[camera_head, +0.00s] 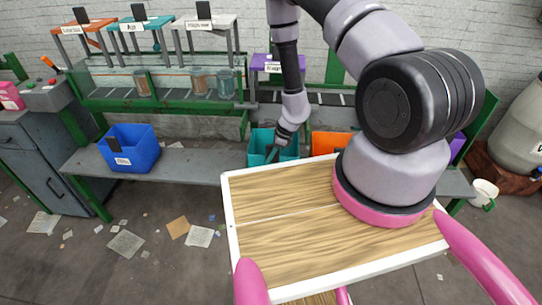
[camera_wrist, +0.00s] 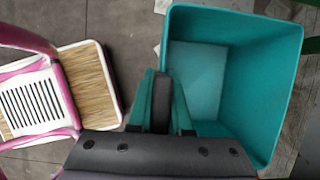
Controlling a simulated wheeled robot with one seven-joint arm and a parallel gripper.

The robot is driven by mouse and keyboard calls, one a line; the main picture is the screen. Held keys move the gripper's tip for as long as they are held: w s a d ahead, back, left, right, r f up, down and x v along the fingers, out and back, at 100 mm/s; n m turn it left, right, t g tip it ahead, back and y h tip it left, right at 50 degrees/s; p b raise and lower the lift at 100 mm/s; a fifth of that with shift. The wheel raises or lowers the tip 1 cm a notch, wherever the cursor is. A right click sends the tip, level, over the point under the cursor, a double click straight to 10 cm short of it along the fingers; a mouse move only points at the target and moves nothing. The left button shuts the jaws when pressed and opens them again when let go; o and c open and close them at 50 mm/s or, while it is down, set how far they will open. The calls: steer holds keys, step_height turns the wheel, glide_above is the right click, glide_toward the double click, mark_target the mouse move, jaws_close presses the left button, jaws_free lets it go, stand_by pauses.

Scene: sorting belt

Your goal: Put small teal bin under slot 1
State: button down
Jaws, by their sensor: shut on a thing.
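The small teal bin (camera_head: 262,137) is at the middle of the head view, between the blue bin and an orange bin. In the wrist view the teal bin (camera_wrist: 262,62) fills the right side, its open top toward the camera, and looks empty inside. My gripper (camera_head: 274,153) is at the bin's near rim. In the wrist view my gripper (camera_wrist: 162,105) is shut on the bin's wall, with a dark finger showing. I cannot tell whether the bin rests on the bench or hangs just above it. The slot labels at the back are too small to read surely.
A blue bin (camera_head: 133,155) stands on the grey bench (camera_head: 195,168) at left. The orange bin (camera_head: 328,142) is close right of the teal one. Orange, teal, white and purple chutes (camera_head: 278,66) stand behind. Papers (camera_head: 200,237) litter the floor.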

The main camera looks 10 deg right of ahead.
steer(key=shift+w+d+f, duration=0.25)
steer(key=shift+w+f, duration=0.35)
steer(key=shift+w, duration=0.15)
steer(key=shift+w+d+f, duration=0.2)
steer(key=shift+w+f, duration=0.35)
steer(key=shift+w, duration=0.25)
steer(key=shift+w+d+f, duration=0.25)
steer(key=shift+w+f, duration=0.35)
steer(key=shift+w, duration=0.15)
steer(key=c, duration=0.8)
jaws_free()
steer(key=shift+f, duration=0.15)
steer(key=shift+c, duration=0.2)
steer(key=v, duration=1.2)
steer(key=shift+r, duration=0.25)
